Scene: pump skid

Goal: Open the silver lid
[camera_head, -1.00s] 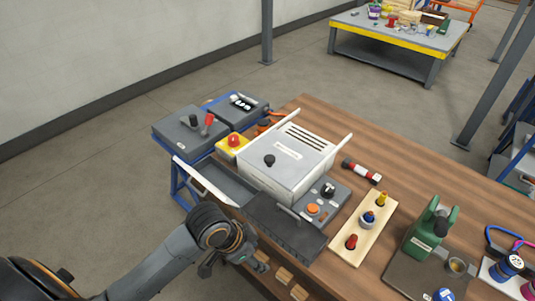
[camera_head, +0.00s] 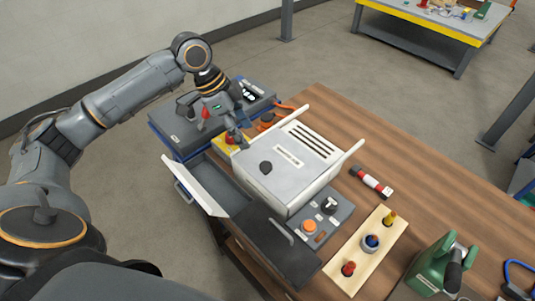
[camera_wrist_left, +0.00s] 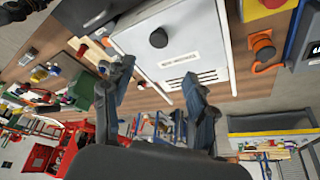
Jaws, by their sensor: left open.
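The silver lid (camera_head: 300,158) lies closed on a white-sided box on the wooden table. It has a black knob (camera_head: 265,167), a label and dark slots. My left gripper (camera_head: 238,137) points down near the lid's left rear edge, close to the yellow box with the red button. In the left wrist view, the two fingers of my left gripper (camera_wrist_left: 158,97) are spread apart with nothing between them. The lid also shows there (camera_wrist_left: 170,42), with its knob (camera_wrist_left: 158,38), beyond the fingers. Whether the fingers touch the lid cannot be told. My right gripper is not in view.
An open drawer (camera_head: 208,188) projects left of the box. A grey control panel (camera_head: 318,218) with an orange button stands in front. A red-and-white cylinder (camera_head: 371,181) and a wooden peg board (camera_head: 366,252) lie to the right. Grey boxes (camera_head: 185,128) stand behind left.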

